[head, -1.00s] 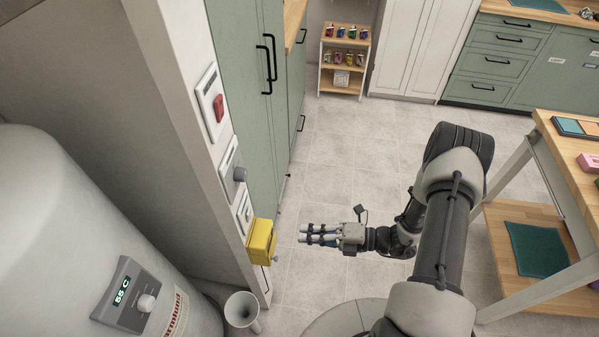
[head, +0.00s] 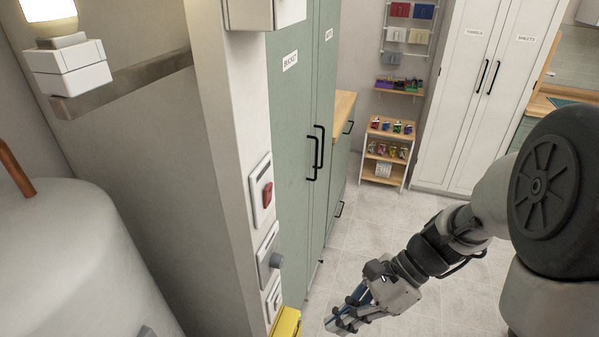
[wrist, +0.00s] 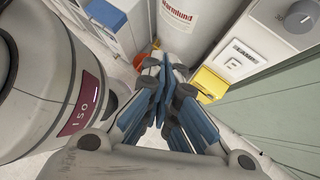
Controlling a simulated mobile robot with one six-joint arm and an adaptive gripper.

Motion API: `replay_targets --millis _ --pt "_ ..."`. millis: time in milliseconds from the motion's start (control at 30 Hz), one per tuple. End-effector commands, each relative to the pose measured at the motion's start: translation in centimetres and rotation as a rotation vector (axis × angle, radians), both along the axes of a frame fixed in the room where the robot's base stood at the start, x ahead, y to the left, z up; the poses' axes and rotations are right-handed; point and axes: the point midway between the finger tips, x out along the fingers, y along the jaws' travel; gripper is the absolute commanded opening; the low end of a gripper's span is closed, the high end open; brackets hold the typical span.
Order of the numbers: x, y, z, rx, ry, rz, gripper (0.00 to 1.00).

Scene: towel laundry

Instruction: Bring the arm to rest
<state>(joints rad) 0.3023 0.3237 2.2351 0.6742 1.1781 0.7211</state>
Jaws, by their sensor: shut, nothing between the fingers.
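My gripper (head: 340,322) is low in the middle of the head view, at the end of my arm, pointing down and to the left. It is shut and empty. In the wrist view its blue-padded fingers (wrist: 160,88) are together in the middle of the picture. It hangs over the tiled floor, in front of the wall panel and apart from it as far as the views show.
A yellow box (head: 287,322) sits low on the wall, left of my gripper. Above it are a red switch (head: 266,194) and a knob (head: 276,260). A white tank (head: 80,260) stands left. Green cabinets (head: 295,130) line the wall. Tiled floor (head: 375,225) lies clear behind.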

Motion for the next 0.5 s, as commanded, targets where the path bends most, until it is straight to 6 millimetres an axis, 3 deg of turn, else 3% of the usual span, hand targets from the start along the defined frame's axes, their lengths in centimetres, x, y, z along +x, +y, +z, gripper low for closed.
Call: replay_targets --millis 100,500 --pt "-1.8 -0.4 2.7 -0.105 -0.211 0.217 0.0" --pt "-6.7 -3.8 9.2 -0.493 -0.817 0.96 0.0"
